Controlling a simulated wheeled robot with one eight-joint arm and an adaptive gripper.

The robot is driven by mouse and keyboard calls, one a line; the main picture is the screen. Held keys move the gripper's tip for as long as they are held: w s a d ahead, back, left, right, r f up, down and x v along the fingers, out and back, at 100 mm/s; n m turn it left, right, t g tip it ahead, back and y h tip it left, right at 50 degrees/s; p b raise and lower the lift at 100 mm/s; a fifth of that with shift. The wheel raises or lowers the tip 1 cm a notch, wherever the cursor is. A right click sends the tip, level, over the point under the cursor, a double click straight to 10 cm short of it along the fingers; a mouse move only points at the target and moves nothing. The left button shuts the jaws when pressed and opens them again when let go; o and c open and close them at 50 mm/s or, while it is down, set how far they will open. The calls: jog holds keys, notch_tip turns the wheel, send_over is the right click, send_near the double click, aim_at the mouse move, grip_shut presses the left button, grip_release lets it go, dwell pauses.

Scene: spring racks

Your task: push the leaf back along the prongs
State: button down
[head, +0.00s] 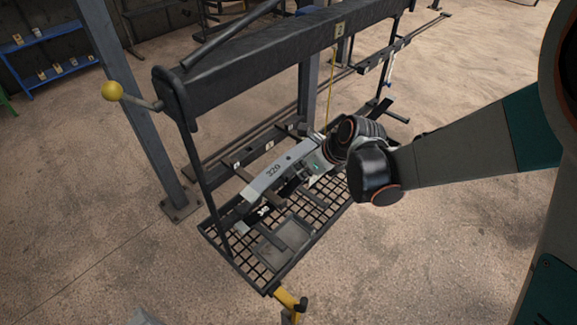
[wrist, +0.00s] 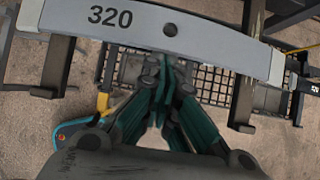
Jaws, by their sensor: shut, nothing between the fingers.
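The leaf (head: 272,173) is a grey, slightly curved steel bar marked 320. In the head view it lies across the prongs of the rack, above a mesh platform. In the wrist view the leaf (wrist: 140,25) spans the top, with a dark hole right of the number. Two dark prongs show under it, the left prong (wrist: 57,65) and the right prong (wrist: 243,95). My gripper (wrist: 160,68) is shut and empty, its fingertips close to the leaf's near edge between the prongs. I cannot tell whether they touch it. In the head view my wrist hides the leaf's right end.
A dark overhead beam (head: 270,60) runs above the leaf, and a steel post (head: 135,110) stands at the left. A yellow ball handle (head: 112,91) sticks out there. A mesh platform (head: 240,262) lies below, holding a flat plate. Open floor lies to the right.

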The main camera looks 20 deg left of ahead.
aim_at(286, 156)
jog(key=shift+w+a+b, duration=0.2)
jog(key=shift+w+a, duration=0.25)
jog(key=shift+a, duration=0.6)
jog(key=shift+w+a+b, duration=0.15)
jog(key=shift+w+a, duration=0.3)
jog(key=shift+a, duration=0.65)
jog(key=shift+w+a+b, duration=0.2)
jog(key=shift+w+a, duration=0.25)
jog(key=shift+a, duration=0.6)
jog(key=shift+d, duration=0.15)
jog(key=d, duration=0.1)
jog(key=s+d, duration=0.1)
jog(key=d, duration=0.1)
jog(key=s+d+b, duration=0.1)
jog(key=d, duration=0.1)
jog(key=shift+s+d, duration=0.2)
